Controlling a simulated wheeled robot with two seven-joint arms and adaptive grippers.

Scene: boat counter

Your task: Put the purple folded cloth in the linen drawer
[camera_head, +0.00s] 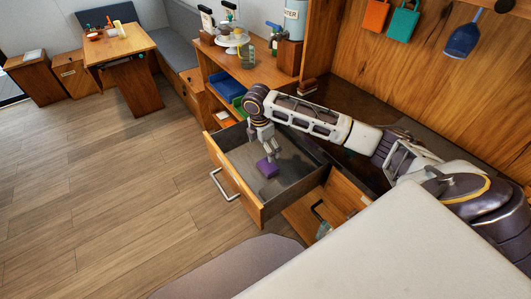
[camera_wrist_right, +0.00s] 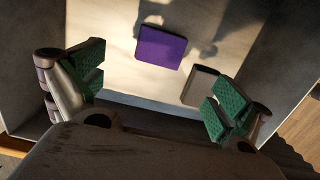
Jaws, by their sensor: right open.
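The purple folded cloth (camera_head: 267,168) is inside the open linen drawer (camera_head: 236,182), just below my right gripper (camera_head: 269,150). In the right wrist view the cloth (camera_wrist_right: 162,47) shows as a flat purple rectangle over the pale drawer bottom, beyond the fingers and clear of both. I cannot tell whether it lies fully flat on the bottom. My right gripper (camera_wrist_right: 155,88) is open, its green finger pads wide apart with nothing between them. It reaches down into the drawer from above. My left gripper is not in view.
A small pale, dark-edged rectangle (camera_wrist_right: 201,86) shows near the cloth. The drawer's metal handle (camera_head: 226,188) faces the open wooden floor at left. A lower drawer (camera_head: 345,200) stands partly open beside it. A shelf with blue items (camera_head: 227,85) is behind.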

